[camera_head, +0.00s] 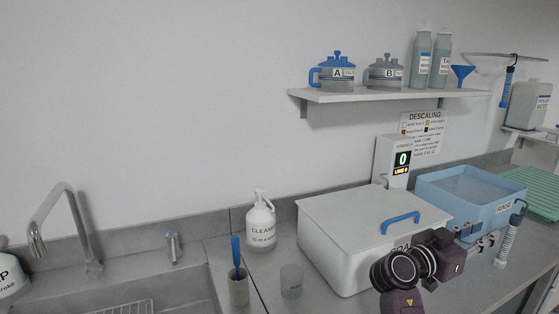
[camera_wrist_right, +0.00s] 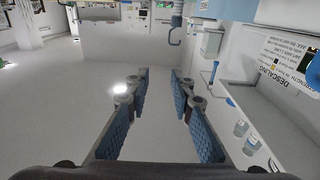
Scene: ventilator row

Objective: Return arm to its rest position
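My right arm (camera_head: 405,268) comes up from the bottom right of the head view, in front of the white lidded box with a blue handle (camera_head: 345,238). My right gripper (camera_head: 490,242) extends to the right, in front of the blue rinse tub (camera_head: 440,212). In the right wrist view the right gripper (camera_wrist_right: 160,78) is open, with its blue-padded fingers apart and nothing between them. My left arm and gripper are not in view.
A cleaner bottle (camera_head: 261,220), a clear cup (camera_head: 291,281) and a brush holder (camera_head: 239,290) stand left of the box. A shelf (camera_head: 390,95) with jars and bottles is above. A sink tap (camera_head: 62,225) is at left. A green mat (camera_head: 535,190) lies right.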

